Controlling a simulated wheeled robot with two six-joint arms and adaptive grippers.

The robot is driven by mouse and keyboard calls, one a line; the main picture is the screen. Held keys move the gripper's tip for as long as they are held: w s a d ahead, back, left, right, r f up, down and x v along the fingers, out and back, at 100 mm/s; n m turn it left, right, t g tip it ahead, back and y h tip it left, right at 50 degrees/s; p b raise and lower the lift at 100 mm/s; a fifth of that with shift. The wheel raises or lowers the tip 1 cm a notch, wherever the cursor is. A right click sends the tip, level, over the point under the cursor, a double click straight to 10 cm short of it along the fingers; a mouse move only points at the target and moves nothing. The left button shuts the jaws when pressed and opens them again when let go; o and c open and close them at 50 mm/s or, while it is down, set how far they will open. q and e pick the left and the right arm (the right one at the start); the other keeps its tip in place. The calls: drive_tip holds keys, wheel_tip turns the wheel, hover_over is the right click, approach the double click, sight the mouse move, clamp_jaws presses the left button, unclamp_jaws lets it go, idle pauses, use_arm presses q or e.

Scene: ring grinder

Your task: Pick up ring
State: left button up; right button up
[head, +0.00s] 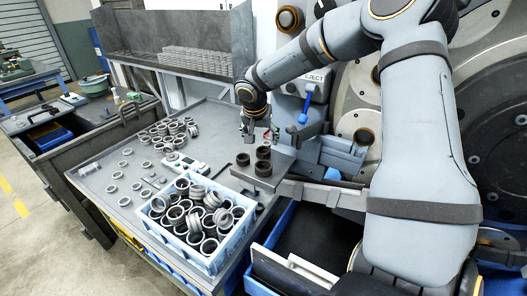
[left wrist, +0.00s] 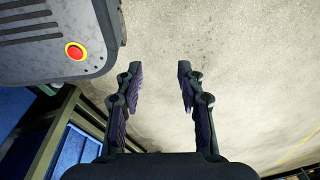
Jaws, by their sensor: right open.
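Many metal rings lie in a light-blue crate (head: 238,237) on the grey table. Loose grey rings (head: 174,128) are grouped on the table behind it. Several dark brown rings (head: 263,153) stand on a small block at the table's right side. My right gripper (head: 258,138) is open, pointing down, just behind and above the dark rings; its fingers are small and partly hard to see. I see nothing held in it. My left gripper (left wrist: 157,72) shows only in the left wrist view, open and empty, with bare floor beyond its fingers.
A grey machine with an EJECT label (head: 315,78) and a blue lever (head: 304,105) stands right of the table. A small measuring device (head: 186,164) lies behind the crate. In the left wrist view, a grey panel with a red button (left wrist: 75,51) is at upper left.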

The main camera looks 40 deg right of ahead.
sight(263, 148)
drive_tip(key=shift+w+d+f, duration=0.2)
drive_tip(key=shift+d+f, duration=0.15)
drive_tip(key=shift+f, duration=0.15)
drive_tip(key=shift+w+d+f, duration=0.15)
drive_tip(key=shift+d+f, duration=0.2)
drive_tip(key=shift+f, duration=0.15)
drive_tip(key=shift+d+f+p, duration=0.15)
drive_tip(key=shift+f+p, duration=0.15)
drive_tip(key=shift+f, duration=0.05)
drive_tip(key=x, duration=0.1)
drive_tip(key=p+x, duration=0.1)
drive_tip(key=x, duration=0.1)
drive_tip(key=shift+w+f, duration=0.1)
drive_tip(key=shift+f, duration=0.25)
drive_tip(key=shift+w+f, duration=0.2)
drive_tip(key=shift+f, duration=0.2)
drive_tip(key=shift+s+r, duration=0.2)
drive_tip(key=c, duration=1.3)
use_arm(q)
drive_tip(key=shift+w+d+r, duration=0.1)
drive_tip(key=shift+d+r, duration=0.25)
drive_tip(key=shift+r, duration=0.2)
drive_tip(key=shift+w+d+r, duration=0.1)
drive_tip(key=shift+d+r, duration=0.25)
drive_tip(key=shift+r, duration=0.2)
drive_tip(key=shift+r, duration=0.1)
